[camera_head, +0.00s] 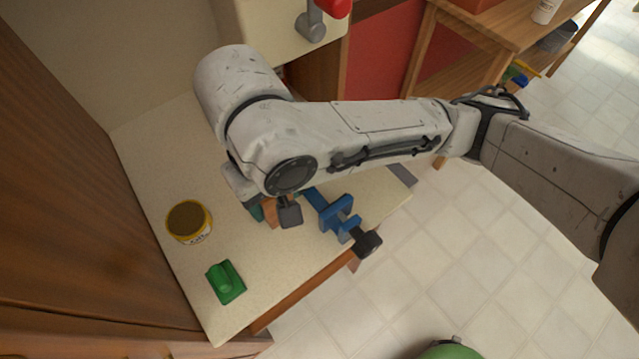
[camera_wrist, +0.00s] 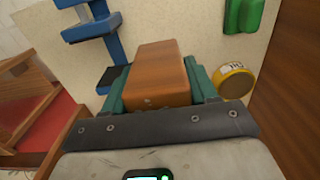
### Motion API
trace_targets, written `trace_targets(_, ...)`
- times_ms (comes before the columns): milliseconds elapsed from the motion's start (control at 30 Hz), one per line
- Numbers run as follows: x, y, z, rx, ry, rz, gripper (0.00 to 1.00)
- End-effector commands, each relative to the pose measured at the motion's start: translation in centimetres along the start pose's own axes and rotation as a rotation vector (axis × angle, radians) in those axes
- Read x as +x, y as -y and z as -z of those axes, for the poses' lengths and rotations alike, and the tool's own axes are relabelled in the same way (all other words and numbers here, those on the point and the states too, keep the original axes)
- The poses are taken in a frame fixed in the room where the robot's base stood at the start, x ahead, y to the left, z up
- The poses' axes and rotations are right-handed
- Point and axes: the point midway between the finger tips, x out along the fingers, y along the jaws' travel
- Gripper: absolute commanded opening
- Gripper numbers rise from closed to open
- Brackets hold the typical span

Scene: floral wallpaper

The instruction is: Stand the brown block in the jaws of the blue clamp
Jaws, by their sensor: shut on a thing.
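The brown block (camera_wrist: 159,74) is held between the teal fingers of my gripper (camera_wrist: 160,87) in the wrist view. In the head view only a small part of the block (camera_head: 270,211) shows, beside my gripper (camera_head: 264,210); my arm hides the rest. The blue clamp (camera_head: 339,215) lies on the counter to the right of my gripper in the head view, with a dark handle end toward the front edge. In the wrist view the clamp (camera_wrist: 92,30) is to the left of the block, apart from it. The block is not in the clamp's jaws.
On the pale counter (camera_head: 270,270) stand a yellow-rimmed can (camera_head: 188,221) and a green object (camera_head: 225,282), both left of my gripper. A wooden wall (camera_head: 70,200) borders the left side. The counter's front middle is clear.

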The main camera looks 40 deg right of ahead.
Motion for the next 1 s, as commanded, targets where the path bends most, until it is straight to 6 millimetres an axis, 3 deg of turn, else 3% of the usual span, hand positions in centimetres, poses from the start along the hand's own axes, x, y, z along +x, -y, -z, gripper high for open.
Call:
trace_targets(200, 0.0, -5.5, 0.0, 0.007, 0.000, 0.000, 0.24)
trace_targets(400, 0.2, -9.3, -0.1, 0.004, 0.001, 0.001, 0.24)
trace_targets(1000, 7.0, -8.9, 0.0, 0.000, 0.000, 0.001, 0.24)
